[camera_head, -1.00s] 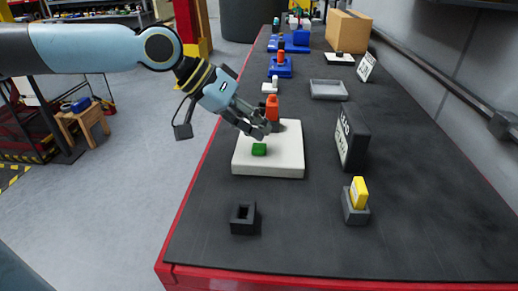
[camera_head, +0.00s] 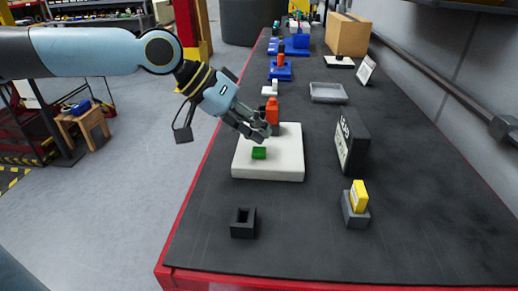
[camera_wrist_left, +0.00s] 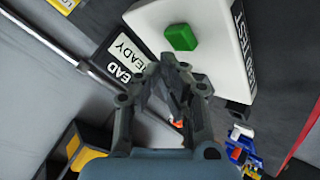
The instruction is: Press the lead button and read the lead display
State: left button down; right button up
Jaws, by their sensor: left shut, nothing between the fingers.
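The green button (camera_head: 259,153) stands on a white block (camera_head: 270,172) on the bench; it also shows in the left wrist view (camera_wrist_left: 180,37). Lettering ending in "TEST" runs along the block's edge there. My left gripper (camera_head: 262,133) is shut and empty, just above and behind the button in the head view. In the left wrist view its fingertips (camera_wrist_left: 172,62) appear beside the button, apart from it. The lead display (camera_head: 353,142) is a black box right of the block. In the left wrist view the display (camera_wrist_left: 122,58) reads "READY", with "LEAD" partly hidden. My right gripper is not in view.
An orange part (camera_head: 272,110) stands close behind my left gripper. A black socket (camera_head: 243,223) and a yellow part in a grey holder (camera_head: 355,208) stand nearer. A grey tray (camera_head: 328,92) and cardboard box (camera_head: 347,35) lie farther back. The bench front is mostly clear.

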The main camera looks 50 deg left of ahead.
aim_at(258, 148)
pick_arm(q)
jog(key=shift+f, duration=0.1)
jog(key=shift+f, duration=0.35)
jog(key=shift+f+b, duration=0.5)
jog(key=shift+b, duration=0.05)
dwell(0.8)
jog(key=shift+r+p, duration=0.95)
jog(key=shift+p, duration=0.05)
notch_tip(258, 148, up, 5)
jog(key=p, duration=0.5)
jog(key=shift+r, duration=0.1)
